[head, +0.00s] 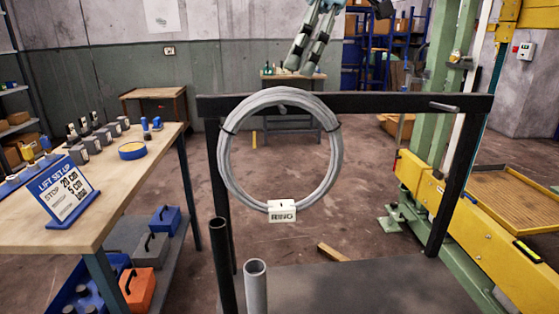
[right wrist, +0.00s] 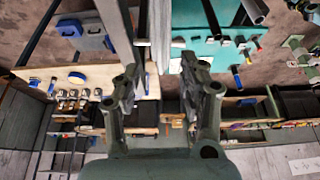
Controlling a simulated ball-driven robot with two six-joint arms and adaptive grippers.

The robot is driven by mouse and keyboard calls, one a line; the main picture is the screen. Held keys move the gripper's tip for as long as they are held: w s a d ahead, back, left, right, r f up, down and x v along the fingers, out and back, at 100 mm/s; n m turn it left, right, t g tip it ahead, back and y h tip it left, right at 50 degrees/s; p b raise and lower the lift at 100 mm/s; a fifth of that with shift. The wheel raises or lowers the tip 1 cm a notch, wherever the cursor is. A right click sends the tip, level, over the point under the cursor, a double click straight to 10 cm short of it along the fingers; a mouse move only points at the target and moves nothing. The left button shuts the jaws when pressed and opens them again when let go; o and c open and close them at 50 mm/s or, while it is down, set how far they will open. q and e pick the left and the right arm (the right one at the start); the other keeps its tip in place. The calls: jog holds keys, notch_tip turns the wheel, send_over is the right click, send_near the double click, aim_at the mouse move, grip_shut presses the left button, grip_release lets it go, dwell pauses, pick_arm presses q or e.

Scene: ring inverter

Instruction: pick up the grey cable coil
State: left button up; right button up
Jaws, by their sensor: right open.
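The grey cable coil (head: 229,168) hangs upright as a large ring on a peg of the black frame (head: 390,104) in the head view. Dark ties bind it at both sides, and a white tag reading RING (head: 282,211) sits at its bottom. My right gripper (head: 300,69) shows at the top of the head view, fingers pointing down, above the coil's top and apart from it. In the right wrist view its two fingers (right wrist: 159,88) stand apart with nothing held between them. My left gripper is in neither view.
A wooden workbench (head: 110,200) with a blue sign (head: 66,192) and small parts stands at left. Two upright tubes, one dark (head: 222,262) and one grey (head: 256,287), stand below the coil. A yellow and green machine (head: 470,225) is at right.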

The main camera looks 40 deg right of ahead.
jog(key=p+x, duration=0.1)
jog(key=x, duration=0.4)
jog(key=shift+w+a, duration=0.15)
jog(key=shift+a, duration=0.1)
jog(key=shift+r, duration=0.1)
grip_shut()
